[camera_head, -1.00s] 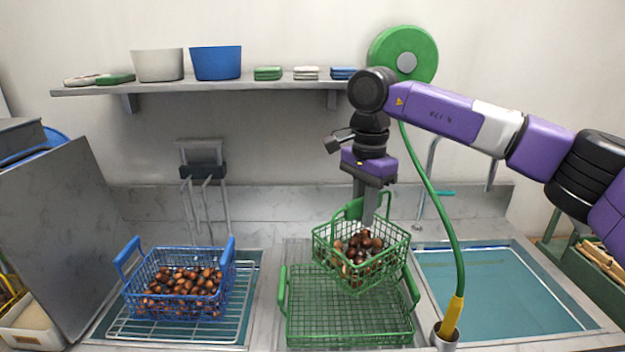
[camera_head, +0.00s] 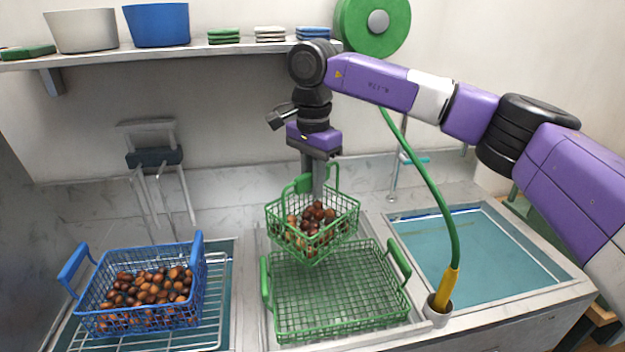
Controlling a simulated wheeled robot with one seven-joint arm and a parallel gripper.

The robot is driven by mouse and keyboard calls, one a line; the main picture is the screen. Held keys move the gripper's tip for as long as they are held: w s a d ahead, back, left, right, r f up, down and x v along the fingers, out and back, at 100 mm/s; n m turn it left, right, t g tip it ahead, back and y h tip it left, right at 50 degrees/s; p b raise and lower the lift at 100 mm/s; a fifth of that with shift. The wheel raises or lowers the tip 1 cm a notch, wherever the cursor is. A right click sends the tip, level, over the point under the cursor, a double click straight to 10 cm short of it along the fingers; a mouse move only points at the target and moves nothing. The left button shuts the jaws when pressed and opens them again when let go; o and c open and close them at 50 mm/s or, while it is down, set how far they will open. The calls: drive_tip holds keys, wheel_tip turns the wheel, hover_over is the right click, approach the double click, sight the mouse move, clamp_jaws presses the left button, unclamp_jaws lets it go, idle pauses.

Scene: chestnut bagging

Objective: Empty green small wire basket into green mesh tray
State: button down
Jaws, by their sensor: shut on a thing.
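The green small wire basket (camera_head: 312,240) holds several brown chestnuts and hangs, slightly tilted, above the back left part of the green mesh tray. My gripper (camera_head: 318,190) points down and is shut on the basket, at its handle side; the exact contact is partly hidden by the handles. The green mesh tray (camera_head: 350,290) sits on the counter below, its visible floor empty, with raised handles at its left and right sides.
A blue wire basket (camera_head: 140,318) full of chestnuts stands on a wire rack (camera_head: 215,300) at the left. A water-filled sink (camera_head: 485,250) is at the right. A green hose with a yellow nozzle (camera_head: 446,290) stands in a holder beside the tray. A shelf (camera_head: 180,53) runs behind.

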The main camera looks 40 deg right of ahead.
sight(339, 220)
drive_tip(key=s+t+b, duration=0.2)
drive_tip(key=t+b, duration=0.1)
drive_tip(key=b, duration=0.3)
drive_tip(key=s+f+t+b, duration=0.1)
drive_tip(key=s+t+b, duration=0.1)
drive_tip(key=t+b, duration=0.2)
drive_tip(key=s+t+b, duration=0.3)
drive_tip(key=b, duration=0.6)
drive_tip(key=shift+s+f+t+b, duration=0.1)
drive_tip(key=shift+f+t+b, duration=0.2)
drive_tip(key=shift+f, duration=0.05)
drive_tip(key=shift+s+b, duration=0.1)
drive_tip(key=shift+b, duration=0.25)
drive_tip(key=t+b, duration=0.1)
drive_tip(key=b, duration=0.2)
drive_tip(key=shift+s+f, duration=0.3)
drive_tip(key=shift+f, duration=0.05)
drive_tip(key=shift+s+b, duration=0.1)
drive_tip(key=shift+b, duration=0.2)
